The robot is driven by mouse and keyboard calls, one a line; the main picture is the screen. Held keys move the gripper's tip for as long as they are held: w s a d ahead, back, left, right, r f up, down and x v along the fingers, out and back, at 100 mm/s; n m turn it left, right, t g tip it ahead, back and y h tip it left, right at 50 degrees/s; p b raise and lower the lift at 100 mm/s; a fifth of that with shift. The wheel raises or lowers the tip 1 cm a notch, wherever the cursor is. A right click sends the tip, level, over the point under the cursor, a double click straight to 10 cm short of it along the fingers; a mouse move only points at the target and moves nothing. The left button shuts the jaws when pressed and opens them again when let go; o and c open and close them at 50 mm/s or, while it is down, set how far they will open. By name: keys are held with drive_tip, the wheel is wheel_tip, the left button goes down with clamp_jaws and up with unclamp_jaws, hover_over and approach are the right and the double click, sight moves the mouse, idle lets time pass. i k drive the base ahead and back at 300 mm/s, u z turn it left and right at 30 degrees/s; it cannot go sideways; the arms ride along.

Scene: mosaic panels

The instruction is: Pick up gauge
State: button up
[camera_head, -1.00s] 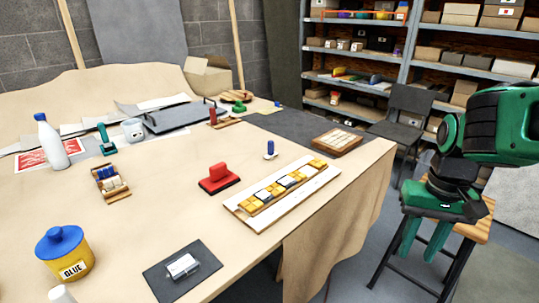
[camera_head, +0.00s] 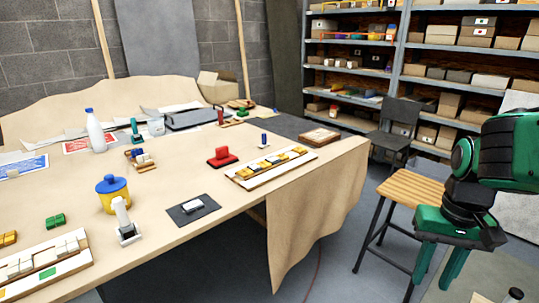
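I cannot tell for certain which thing is the gauge. A small pale block lies on a dark square mat (camera_head: 180,214) near the table's front edge. A white upright tool (camera_head: 123,218) on a grey base stands left of it. A small blue-topped piece (camera_head: 264,140) stands farther back, beyond the red-handled block (camera_head: 222,156). My gripper (camera_head: 436,272) hangs at the right, off the table, with its green fingers apart and nothing between them. It is well away from all these things.
The table (camera_head: 200,250) carries a glue pot (camera_head: 112,194), a white bottle (camera_head: 95,132) and mosaic panels at the right (camera_head: 238,181) and front left (camera_head: 80,264). A wooden stool (camera_head: 412,187) stands beside my gripper. A chair and shelves stand behind.

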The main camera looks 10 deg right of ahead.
sight(264, 144)
drive_tip(key=z, duration=0.65)
drive_tip(key=i, duration=1.75)
